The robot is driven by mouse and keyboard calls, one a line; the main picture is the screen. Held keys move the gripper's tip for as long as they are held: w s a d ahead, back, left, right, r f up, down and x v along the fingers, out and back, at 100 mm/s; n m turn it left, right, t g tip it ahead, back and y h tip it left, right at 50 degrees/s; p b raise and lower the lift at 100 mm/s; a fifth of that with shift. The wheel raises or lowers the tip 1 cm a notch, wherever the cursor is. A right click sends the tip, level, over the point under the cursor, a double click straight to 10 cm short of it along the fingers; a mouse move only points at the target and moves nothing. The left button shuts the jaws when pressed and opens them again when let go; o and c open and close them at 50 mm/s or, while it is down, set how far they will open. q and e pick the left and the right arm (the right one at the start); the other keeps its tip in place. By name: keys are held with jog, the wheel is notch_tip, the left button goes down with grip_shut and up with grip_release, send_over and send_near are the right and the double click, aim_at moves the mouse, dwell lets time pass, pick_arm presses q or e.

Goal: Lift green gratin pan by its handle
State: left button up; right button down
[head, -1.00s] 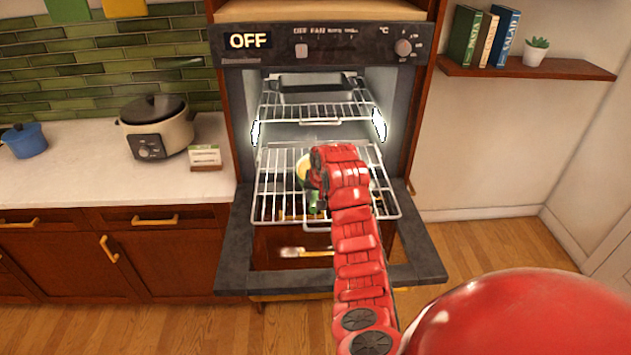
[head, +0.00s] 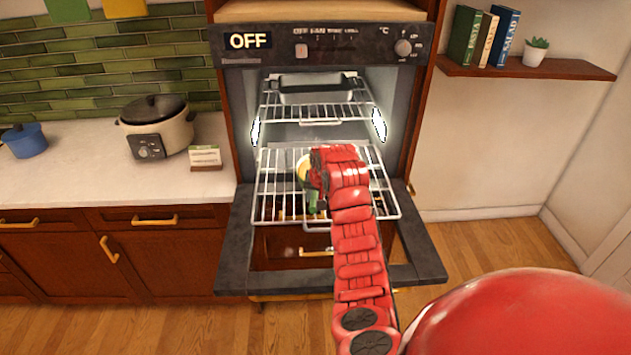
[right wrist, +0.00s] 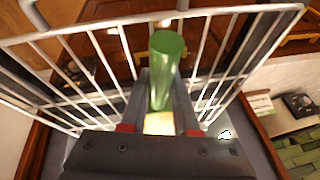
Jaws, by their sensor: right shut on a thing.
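The green gratin pan (head: 303,170) is at the lower oven rack, mostly hidden behind my right gripper and arm in the head view. A bit of its pale inside shows, and its green handle (head: 313,200) points toward the front of the rack. My right gripper (head: 319,181) is at the pan. In the right wrist view, my right gripper (right wrist: 165,88) is shut on the green handle (right wrist: 166,62), which sits between the two fingers. I cannot tell whether the pan is clear of the wires. My left gripper is not in view.
The lower wire rack (head: 268,190) is pulled out over the open oven door (head: 420,262). An upper rack (head: 290,112) holds a dark tray (head: 315,90). The counter (head: 80,175) at left holds a cooker (head: 157,128), a small sign (head: 205,157) and a blue pot (head: 23,140).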

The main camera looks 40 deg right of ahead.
dwell(0.5)
jog(key=shift+r, duration=0.2)
jog(key=shift+w, duration=0.1)
notch_tip(320, 180, up, 3)
jog(key=shift+d+b, duration=0.1)
jog(key=shift+b, duration=1.1)
jog(key=s, duration=0.2)
jog(key=s+a+p, duration=0.1)
jog(key=s, duration=0.1)
jog(key=s+r+p, duration=0.1)
jog(key=s, duration=0.1)
jog(key=shift+s+a+r, duration=0.1)
jog(key=shift+a, duration=0.05)
jog(key=s+a+r+p, duration=0.3)
jog(key=s+p, duration=0.1)
jog(key=s, duration=0.5)
jog(key=shift+s+r, duration=0.2)
jog(key=shift+r, duration=0.15)
jog(key=shift+f, duration=0.1)
